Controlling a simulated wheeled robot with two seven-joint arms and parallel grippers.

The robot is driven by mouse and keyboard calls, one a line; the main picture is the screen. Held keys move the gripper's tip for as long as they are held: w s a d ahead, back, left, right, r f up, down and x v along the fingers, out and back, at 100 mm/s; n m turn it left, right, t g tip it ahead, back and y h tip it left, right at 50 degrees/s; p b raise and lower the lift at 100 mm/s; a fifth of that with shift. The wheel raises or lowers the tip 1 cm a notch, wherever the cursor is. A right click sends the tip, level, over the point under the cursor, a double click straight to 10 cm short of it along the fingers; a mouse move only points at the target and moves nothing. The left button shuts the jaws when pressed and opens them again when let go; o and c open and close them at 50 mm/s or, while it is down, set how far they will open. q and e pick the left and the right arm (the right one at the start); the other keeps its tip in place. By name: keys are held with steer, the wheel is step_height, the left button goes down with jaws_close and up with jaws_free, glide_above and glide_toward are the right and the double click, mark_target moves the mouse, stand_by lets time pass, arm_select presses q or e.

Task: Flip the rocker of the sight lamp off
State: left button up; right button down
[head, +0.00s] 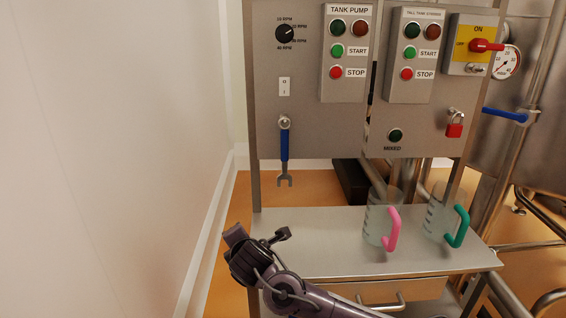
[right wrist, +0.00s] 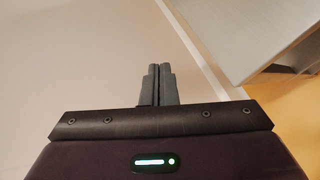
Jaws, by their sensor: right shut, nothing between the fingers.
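A small white rocker plate (head: 284,86) with tiny dark marks is on the left part of the steel panel, below a black speed knob (head: 285,34). Its marks are too small to read, and I cannot tell which way it is tipped. No sight lamp label is legible. My right gripper (head: 234,236) is low at the left of the shelf, well below the rocker and apart from it. In the right wrist view its two dark fingers (right wrist: 156,84) are together and empty. My left gripper is not in view.
A blue wrench (head: 284,150) hangs below the rocker. Two jugs, one with a pink handle (head: 393,230) and one with a green handle (head: 459,226), stand on the steel shelf (head: 310,255). START and STOP boxes (head: 347,90) are right of the rocker. A white wall (head: 110,150) bounds the left.

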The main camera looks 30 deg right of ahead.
steer(key=w+d+r+n+t+h, duration=0.1)
steer(key=d+r+n, duration=0.4)
steer(key=r, duration=1.1)
steer(key=d+r+n+t+h, duration=0.3)
steer(key=d+r, duration=0.6)
steer(key=r, duration=0.6)
steer(key=n+h, duration=0.2)
steer(key=shift+w+r+t+h, duration=0.35)
steer(key=shift+t+h, duration=0.05)
steer(key=p, duration=0.9)
glide_toward(283, 82)
steer(key=x, duration=0.5)
steer(key=shift+w+d+r, duration=0.15)
steer(key=shift+w+r, duration=0.05)
steer(key=shift+w, duration=0.1)
steer(key=shift+w+d+f, duration=0.1)
steer(key=shift+w+d, duration=0.2)
steer(key=shift+w, duration=0.2)
